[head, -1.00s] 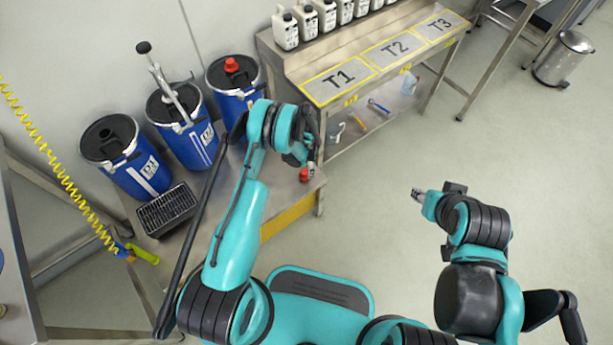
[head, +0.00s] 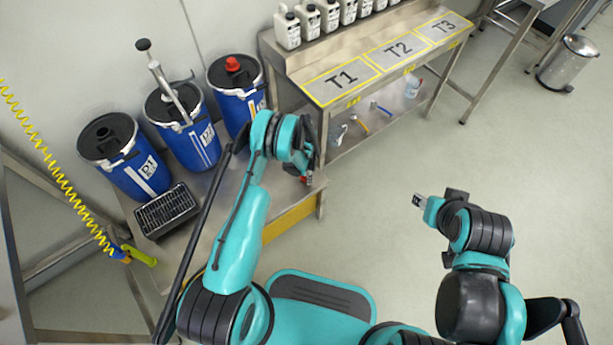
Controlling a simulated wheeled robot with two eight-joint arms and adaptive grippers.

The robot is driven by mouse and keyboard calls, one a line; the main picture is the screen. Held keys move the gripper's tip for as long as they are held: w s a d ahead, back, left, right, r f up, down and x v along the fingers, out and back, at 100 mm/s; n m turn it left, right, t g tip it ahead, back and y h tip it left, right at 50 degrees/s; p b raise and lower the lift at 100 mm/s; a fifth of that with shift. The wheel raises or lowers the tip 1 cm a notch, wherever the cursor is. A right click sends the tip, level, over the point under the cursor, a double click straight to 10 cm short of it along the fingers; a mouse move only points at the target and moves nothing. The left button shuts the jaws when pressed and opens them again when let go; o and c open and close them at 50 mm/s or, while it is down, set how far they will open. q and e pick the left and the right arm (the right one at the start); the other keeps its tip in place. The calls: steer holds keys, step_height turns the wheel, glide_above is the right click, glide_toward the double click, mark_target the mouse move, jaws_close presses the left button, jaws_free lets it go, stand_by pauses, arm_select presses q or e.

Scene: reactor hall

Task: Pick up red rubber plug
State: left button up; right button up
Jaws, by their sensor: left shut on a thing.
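The red rubber plug (head: 306,180) shows as a small bit of red at the right edge of the steel bench (head: 288,205). My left gripper (head: 309,177) is shut on it, low over the bench's corner. The fingers and my arm hide most of the plug, and I cannot tell whether it still touches the bench top. My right gripper (head: 418,200) hangs over open floor at the right, away from the plug. Its fingers are too small to tell open from shut.
Blue drums (head: 138,178) stand along the wall on the left, one with a red cap (head: 232,64). A black grated tray (head: 166,211) lies on the bench. A shelf table (head: 333,103) marked T1, T2, T3 stands behind.

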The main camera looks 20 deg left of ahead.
arm_select(q)
steer(key=shift+r, duration=0.1)
step_height(320, 180, up, 5)
steer(key=shift+f+p, duration=0.2)
steer(key=shift+p, duration=1.05)
steer(key=w+d+r+p, duration=0.1)
steer(key=d+r+p, duration=0.2)
steer(key=d+r, duration=0.3)
steer(key=shift+w+d+r, duration=0.15)
steer(key=shift+d, duration=2.7)
